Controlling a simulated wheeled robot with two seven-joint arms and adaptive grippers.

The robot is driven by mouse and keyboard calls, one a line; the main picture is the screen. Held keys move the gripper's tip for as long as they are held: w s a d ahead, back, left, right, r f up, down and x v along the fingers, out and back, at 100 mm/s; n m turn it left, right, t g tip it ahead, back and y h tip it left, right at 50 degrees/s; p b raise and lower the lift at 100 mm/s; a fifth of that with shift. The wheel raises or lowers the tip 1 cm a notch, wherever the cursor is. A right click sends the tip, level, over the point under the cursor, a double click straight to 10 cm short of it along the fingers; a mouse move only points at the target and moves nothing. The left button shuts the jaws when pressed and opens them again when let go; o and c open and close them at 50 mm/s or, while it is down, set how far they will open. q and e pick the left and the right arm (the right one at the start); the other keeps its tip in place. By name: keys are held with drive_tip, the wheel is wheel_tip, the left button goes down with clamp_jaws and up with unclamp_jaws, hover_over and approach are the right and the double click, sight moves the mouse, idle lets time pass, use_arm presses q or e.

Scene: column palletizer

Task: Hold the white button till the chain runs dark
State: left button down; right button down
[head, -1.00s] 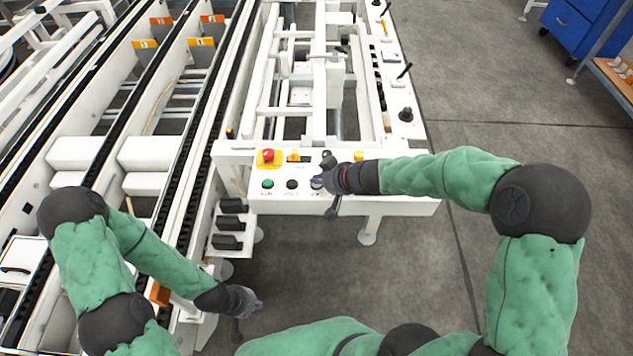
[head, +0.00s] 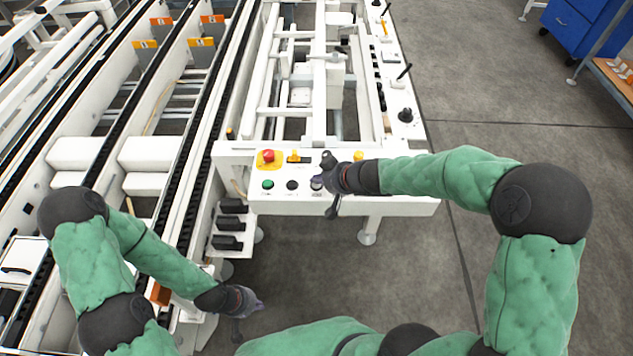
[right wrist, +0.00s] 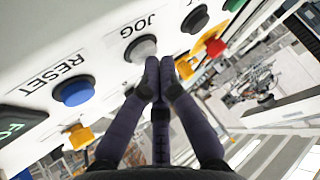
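The white button (right wrist: 141,49), under the label JOG, sits on the white control panel (right wrist: 105,57) in the right wrist view. In the head view, the button (head: 316,184) is partly covered by my right gripper (head: 320,180). The fingertips of my right gripper (right wrist: 161,66) are together, right at the edge of the white button. I cannot tell whether they press it. My left gripper (head: 252,304) hangs low over the floor beside the conveyor, away from the panel; its fingers are too small to judge.
The panel also carries a red emergency stop (head: 267,156), a green button (head: 267,184), a black button (head: 292,185) and, in the right wrist view, a blue button (right wrist: 73,91) labelled RESET. Chain conveyors (head: 197,150) run along the left.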

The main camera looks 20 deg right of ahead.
sight(319, 185)
drive_tip(key=shift+r+p, duration=0.3)
drive_tip(key=shift+r, duration=0.3)
drive_tip(key=shift+r, duration=0.1)
drive_tip(key=shift+r+p, duration=1.9)
drive_tip(key=shift+r, duration=0.55)
